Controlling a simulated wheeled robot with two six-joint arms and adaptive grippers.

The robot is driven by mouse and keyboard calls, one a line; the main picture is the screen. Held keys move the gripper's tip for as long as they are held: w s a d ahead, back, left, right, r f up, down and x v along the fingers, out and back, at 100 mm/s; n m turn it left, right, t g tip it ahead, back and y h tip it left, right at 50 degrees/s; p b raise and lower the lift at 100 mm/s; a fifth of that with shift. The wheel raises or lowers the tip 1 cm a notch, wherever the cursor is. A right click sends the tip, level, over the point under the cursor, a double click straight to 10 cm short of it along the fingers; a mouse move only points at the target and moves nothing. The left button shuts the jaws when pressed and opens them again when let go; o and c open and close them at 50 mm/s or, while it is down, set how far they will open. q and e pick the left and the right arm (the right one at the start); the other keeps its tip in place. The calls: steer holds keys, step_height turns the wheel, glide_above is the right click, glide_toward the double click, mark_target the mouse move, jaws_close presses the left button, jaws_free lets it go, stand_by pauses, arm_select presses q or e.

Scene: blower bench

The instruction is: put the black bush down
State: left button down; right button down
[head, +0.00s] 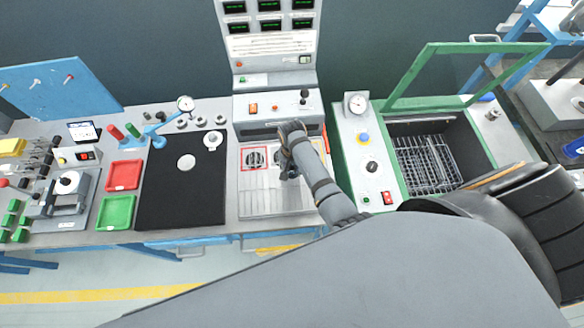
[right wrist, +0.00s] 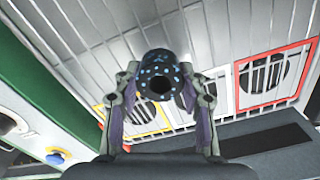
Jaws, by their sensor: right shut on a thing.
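The black bush (right wrist: 160,76) is a short dark cylinder with blue speckles and a central hole. My right gripper (right wrist: 158,90) is shut on it, one finger on each side. In the head view my right gripper (head: 288,172) is over the grooved metal plate (head: 262,200) in front of the tall console, and the bush is hidden there. In the wrist view the bush shows against the grooved plate; I cannot tell whether it touches it. My left gripper is not in view.
A red-framed round vent (head: 254,158) is left of my right gripper; a yellow-framed vent (right wrist: 140,112) shows in the wrist view. A black mat (head: 180,205) lies left, with red (head: 123,176) and green (head: 116,212) trays beyond. A green-framed basket station (head: 428,165) stands right.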

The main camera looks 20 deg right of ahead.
steer(key=c, duration=0.8)
jaws_free()
steer(key=shift+o, duration=0.2)
step_height(320, 180, up, 4)
steer(key=p, duration=0.4)
steer(key=shift+r, duration=0.15)
step_height(320, 180, up, 8)
